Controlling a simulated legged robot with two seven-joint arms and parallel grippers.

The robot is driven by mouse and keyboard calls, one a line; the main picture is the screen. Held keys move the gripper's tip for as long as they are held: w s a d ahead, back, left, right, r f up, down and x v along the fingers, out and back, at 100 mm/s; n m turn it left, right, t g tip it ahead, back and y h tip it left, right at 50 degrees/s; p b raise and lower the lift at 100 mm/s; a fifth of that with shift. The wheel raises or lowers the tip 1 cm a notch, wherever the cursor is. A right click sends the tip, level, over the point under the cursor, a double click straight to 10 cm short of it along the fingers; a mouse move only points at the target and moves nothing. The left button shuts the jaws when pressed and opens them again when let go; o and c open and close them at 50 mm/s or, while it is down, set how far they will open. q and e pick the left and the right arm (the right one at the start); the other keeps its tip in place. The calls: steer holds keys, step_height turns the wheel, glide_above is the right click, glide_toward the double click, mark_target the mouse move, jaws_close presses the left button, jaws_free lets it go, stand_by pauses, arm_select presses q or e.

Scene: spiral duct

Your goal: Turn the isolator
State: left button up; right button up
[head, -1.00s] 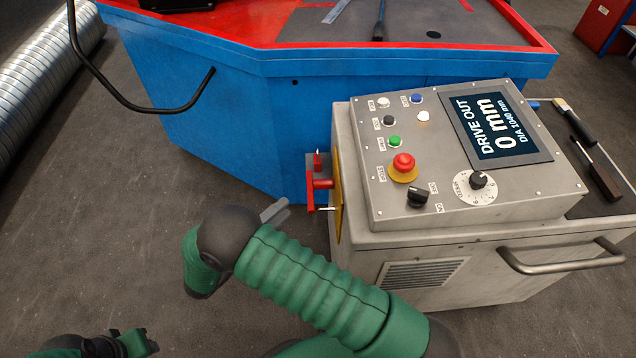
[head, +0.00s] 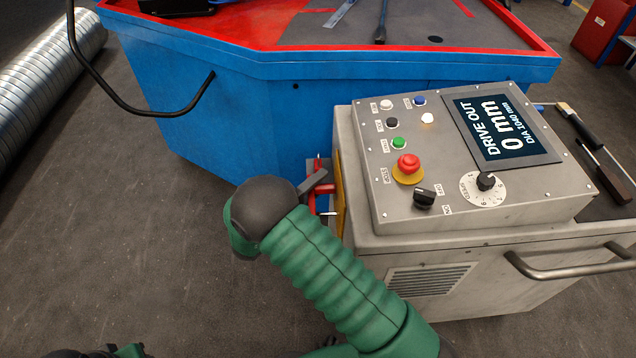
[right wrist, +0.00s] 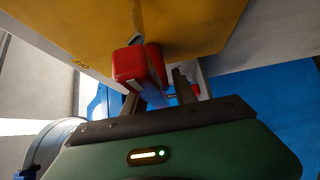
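The isolator is a red handle (head: 320,199) on a yellow plate (head: 340,195) on the left side of the grey control cabinet (head: 455,235). In the right wrist view the red handle (right wrist: 138,68) sits close under the yellow plate (right wrist: 185,25). My right gripper (head: 313,184) is at the handle and partly covers it in the head view. In the right wrist view its two dark fingers (right wrist: 168,88) are apart, right at the handle. I cannot tell whether the handle lies fully between them. My left gripper (head: 110,352) barely shows at the bottom edge.
The blue machine base (head: 220,125) with its red rim stands close behind the handle. The cabinet top carries buttons, a red stop knob (head: 408,163) and a screen (head: 502,128). A metal rail (head: 575,262) juts from the cabinet front.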

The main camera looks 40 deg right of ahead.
jaws_close()
steer(key=shift+f, duration=0.15)
stand_by(1.0)
